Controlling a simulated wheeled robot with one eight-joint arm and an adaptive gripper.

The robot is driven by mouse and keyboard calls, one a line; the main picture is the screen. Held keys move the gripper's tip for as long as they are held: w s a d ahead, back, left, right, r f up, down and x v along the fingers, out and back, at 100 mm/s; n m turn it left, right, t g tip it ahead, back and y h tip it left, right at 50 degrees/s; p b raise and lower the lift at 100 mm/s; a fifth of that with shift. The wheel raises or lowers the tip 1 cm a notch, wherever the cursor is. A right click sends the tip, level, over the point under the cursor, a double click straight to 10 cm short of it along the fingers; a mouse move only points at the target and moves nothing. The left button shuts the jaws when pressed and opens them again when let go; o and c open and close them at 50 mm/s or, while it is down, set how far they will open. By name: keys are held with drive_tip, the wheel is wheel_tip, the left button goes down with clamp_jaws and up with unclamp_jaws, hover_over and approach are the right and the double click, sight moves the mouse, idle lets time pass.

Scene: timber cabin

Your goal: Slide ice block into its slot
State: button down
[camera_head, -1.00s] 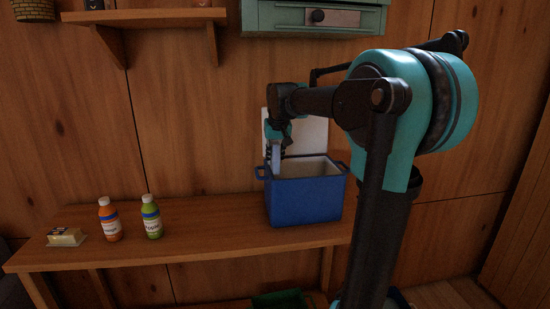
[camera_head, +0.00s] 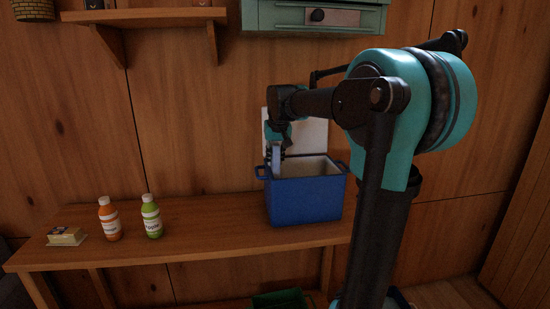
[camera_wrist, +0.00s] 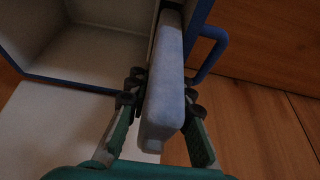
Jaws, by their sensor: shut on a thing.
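The pale blue-grey ice block (camera_wrist: 165,100) is a slim slab held between the fingers of my gripper (camera_wrist: 160,92). It also shows in the head view (camera_head: 276,160), upright at the left end of the open blue cooler (camera_head: 305,200). In the wrist view, the block's far end reaches a narrow gap beside the cooler's right-hand blue wall (camera_wrist: 198,28), next to a thin pale divider (camera_wrist: 153,35). My gripper (camera_head: 275,154) is above the cooler's rim at that end. How deep the block sits in the slot is hidden.
The cooler's white lid (camera_head: 308,135) stands open behind it. An orange bottle (camera_head: 109,220), a green bottle (camera_head: 152,217) and a butter dish (camera_head: 66,237) stand left on the wooden bench (camera_head: 200,240). A shelf (camera_head: 150,16) and a green cabinet (camera_head: 280,18) hang above.

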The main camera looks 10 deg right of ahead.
drive_tip(key=shift+f, duration=0.5)
drive_tip(key=c, duration=1.3)
unclamp_jaws()
drive_tip(key=shift+o, duration=0.2)
drive_tip(key=v, duration=1.2)
